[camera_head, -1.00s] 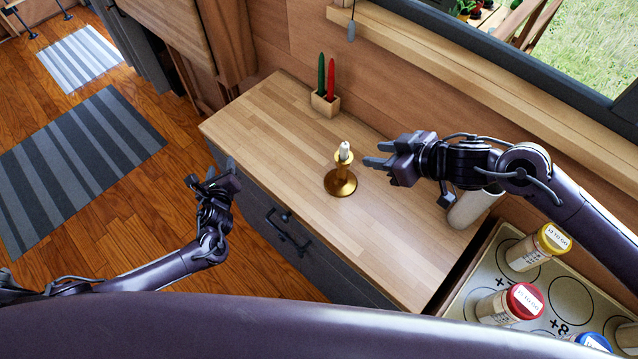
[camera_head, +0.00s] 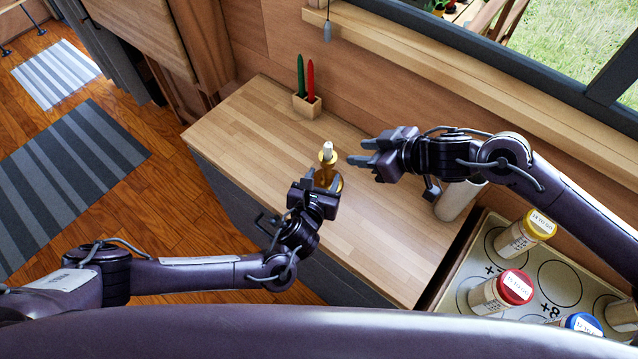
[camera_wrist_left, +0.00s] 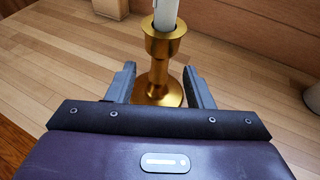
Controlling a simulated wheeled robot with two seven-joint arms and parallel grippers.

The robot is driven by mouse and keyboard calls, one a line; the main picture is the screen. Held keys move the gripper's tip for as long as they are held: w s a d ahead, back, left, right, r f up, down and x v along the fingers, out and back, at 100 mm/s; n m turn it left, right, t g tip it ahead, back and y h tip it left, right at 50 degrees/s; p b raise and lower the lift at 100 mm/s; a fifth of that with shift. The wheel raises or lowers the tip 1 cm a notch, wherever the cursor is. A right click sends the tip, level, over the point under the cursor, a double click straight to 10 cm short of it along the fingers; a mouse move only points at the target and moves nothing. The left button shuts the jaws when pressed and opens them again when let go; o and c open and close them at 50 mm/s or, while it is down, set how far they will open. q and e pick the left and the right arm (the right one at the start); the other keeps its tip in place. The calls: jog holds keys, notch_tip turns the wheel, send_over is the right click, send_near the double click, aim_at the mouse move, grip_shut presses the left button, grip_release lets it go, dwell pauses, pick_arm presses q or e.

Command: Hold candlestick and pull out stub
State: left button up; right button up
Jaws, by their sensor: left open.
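The gold candlestick (camera_head: 328,161) stands upright on the wooden counter, with a short white candle stub (camera_head: 328,148) in its top. My left gripper (camera_head: 314,180) is in front of it and hides its lower part in the head view. In the left wrist view the candlestick (camera_wrist_left: 160,75) stands between the open fingers of my left gripper (camera_wrist_left: 159,84), with a gap at each side; the stub (camera_wrist_left: 166,14) is cut off by the top edge. My right gripper (camera_head: 364,153) is to the right of the candlestick, fingers apart, with nothing between them.
A white cylinder (camera_head: 459,199) stands below my right arm. Several jars stand on the stove (camera_head: 462,264) at the right. The counter's left part (camera_head: 235,135) is bare.

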aim_at(326, 171)
pick_arm(q)
jog(key=x, duration=0.5)
grip_shut()
dwell(0.3)
